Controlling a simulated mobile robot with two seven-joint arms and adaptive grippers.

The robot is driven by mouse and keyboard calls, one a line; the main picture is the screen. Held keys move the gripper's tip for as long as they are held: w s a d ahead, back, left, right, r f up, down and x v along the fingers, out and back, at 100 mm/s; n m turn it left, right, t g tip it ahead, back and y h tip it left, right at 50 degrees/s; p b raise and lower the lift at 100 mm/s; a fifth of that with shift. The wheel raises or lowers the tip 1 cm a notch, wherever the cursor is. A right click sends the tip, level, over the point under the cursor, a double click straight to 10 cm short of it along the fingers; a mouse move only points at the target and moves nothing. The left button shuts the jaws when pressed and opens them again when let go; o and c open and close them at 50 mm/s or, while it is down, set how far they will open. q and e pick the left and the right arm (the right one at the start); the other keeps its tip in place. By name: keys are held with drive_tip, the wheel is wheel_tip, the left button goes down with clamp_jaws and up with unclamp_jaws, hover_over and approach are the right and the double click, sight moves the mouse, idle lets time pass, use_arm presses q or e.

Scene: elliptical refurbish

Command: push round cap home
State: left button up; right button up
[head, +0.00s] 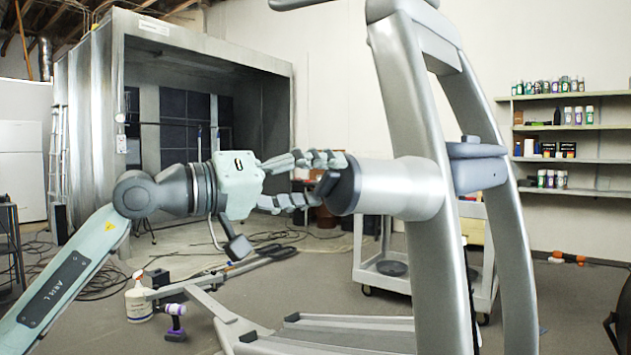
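The round cap (345,192) is dark grey and sits at the left end of a thick silver cylinder (405,189) on the machine's frame. From here I cannot tell whether it is fully seated. My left gripper (330,180) comes in from the left, level with the cap. Its jointed grey fingers are spread above and below, and their tips reach the cap's left side. The upper fingertips overlap the cap's upper edge. Part of the cap's face is hidden, and I cannot tell whether the fingers hold it or only touch it. My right gripper is not in view.
The silver machine frame (407,85) rises just right of the cap. A white cart (378,273) stands behind it. A spray bottle (138,300) and a purple tool (175,315) are on the floor at lower left. Cables (100,265) lie across the floor. Shelves (560,128) hang at right.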

use_arm(q)
drive_tip(key=shift+a, duration=0.1)
drive_tip(key=v, duration=1.2)
